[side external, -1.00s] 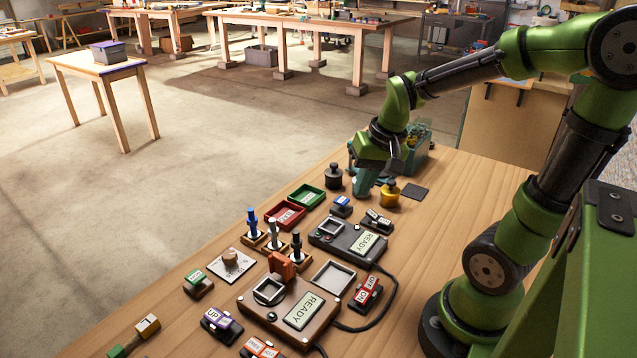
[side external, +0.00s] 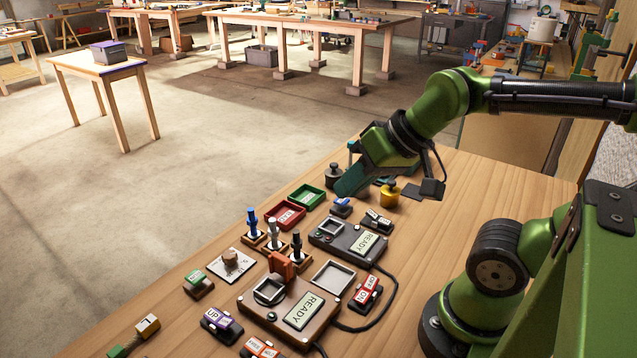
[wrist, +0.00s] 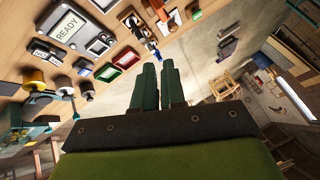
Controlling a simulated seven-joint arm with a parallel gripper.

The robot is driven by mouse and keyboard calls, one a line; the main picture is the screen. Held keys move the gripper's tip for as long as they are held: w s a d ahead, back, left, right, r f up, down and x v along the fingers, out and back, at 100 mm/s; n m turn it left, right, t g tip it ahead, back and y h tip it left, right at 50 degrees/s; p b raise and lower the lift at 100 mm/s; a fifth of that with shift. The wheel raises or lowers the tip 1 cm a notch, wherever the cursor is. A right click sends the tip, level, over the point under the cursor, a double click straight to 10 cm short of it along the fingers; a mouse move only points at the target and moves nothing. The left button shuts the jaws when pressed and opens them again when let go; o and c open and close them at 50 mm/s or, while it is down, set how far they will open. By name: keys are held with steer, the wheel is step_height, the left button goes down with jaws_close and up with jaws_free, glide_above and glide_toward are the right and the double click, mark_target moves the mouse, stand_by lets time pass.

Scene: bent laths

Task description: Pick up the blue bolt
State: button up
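The blue bolt (side external: 252,222) stands upright on a small wooden block in the side external view, at the left of a row with a silver bolt (side external: 273,234) and a black bolt (side external: 296,247). My gripper (side external: 345,187) is up and to the right of it, tilted, apart from it, above the table near a dark knobbed weight. In the wrist view my green fingers (wrist: 160,64) are close together with nothing seen between them. Whether they are fully shut is unclear. A small blue shape beyond the fingertips (wrist: 152,46) looks like the blue bolt.
A red tray (side external: 285,216) and a green tray (side external: 308,199) lie between the bolts and my gripper. A brass weight (side external: 390,195) and dark weight (side external: 333,174) stand nearby. Two READY boxes (side external: 325,243) (side external: 258,312) with a cable occupy the front. Bare wood is free at the right.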

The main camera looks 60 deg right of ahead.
steer(key=o, duration=0.8)
steer(key=g+h, duration=0.2)
steer(key=g, duration=0.5)
glide_toward(251, 209)
step_height(251, 209, down, 12)
steer(key=shift+w+f, duration=0.1)
steer(key=shift+f, duration=0.1)
